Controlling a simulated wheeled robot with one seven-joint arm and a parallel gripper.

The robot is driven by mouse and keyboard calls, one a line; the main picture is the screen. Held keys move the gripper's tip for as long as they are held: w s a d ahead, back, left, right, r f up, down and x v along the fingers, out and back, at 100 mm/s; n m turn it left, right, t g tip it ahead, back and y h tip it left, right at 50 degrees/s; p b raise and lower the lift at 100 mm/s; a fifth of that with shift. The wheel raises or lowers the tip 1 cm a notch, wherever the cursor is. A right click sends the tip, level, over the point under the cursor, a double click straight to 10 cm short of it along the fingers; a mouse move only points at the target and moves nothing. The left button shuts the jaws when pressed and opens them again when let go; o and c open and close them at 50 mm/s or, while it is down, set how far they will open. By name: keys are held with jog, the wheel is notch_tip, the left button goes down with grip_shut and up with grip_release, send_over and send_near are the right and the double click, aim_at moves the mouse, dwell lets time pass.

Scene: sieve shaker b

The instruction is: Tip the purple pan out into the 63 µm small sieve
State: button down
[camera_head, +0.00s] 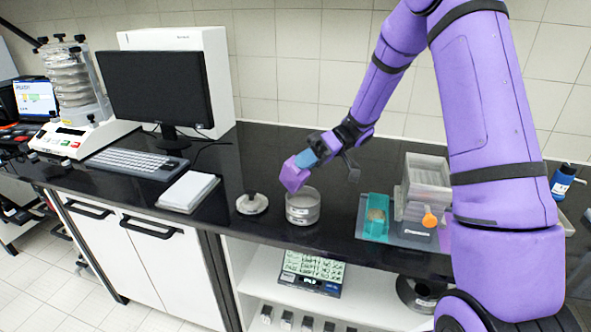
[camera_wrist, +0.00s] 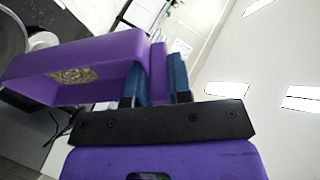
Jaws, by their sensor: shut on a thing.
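The purple pan (camera_head: 294,174) is in my gripper (camera_head: 307,158), above the counter at the centre of the head view. My gripper is shut on it with blue fingers. In the wrist view the pan (camera_wrist: 95,55) is tilted on its side, and a patch of tan grains (camera_wrist: 75,75) shows inside it. A small round metal sieve (camera_head: 303,208) with a pale label stands on the black counter just below the pan. The label is too small to read. The pan is above the sieve's rim, towards its far left side. The sieve's inside is mostly hidden.
A grey round lid-like piece with a knob (camera_head: 252,204) sits left of the sieve. A teal tray (camera_head: 376,217) with tan material lies to the right, by a clear-boxed balance (camera_head: 425,185). A white pad (camera_head: 188,191) and keyboard (camera_head: 137,162) lie left. The counter's front edge is close.

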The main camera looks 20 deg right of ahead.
jog(key=w+d+g+y, duration=0.1)
jog(key=w+d+y, duration=0.1)
jog(key=d+y, duration=0.5)
jog(key=shift+w+r+m+g, duration=0.2)
jog(key=shift+m+g, duration=0.1)
jog(key=shift+m, duration=0.1)
dwell(1.0)
notch_tip(320, 180, up, 5)
jog(key=t+h, duration=0.1)
jog(key=h, duration=0.5)
jog(key=n+t+h, duration=0.1)
jog(key=t+h, duration=0.1)
jog(key=h, duration=0.5)
jog(key=t+h, duration=0.2)
jog(key=h, duration=0.5)
jog(key=shift+n, duration=0.3)
jog(key=shift+s, duration=0.1)
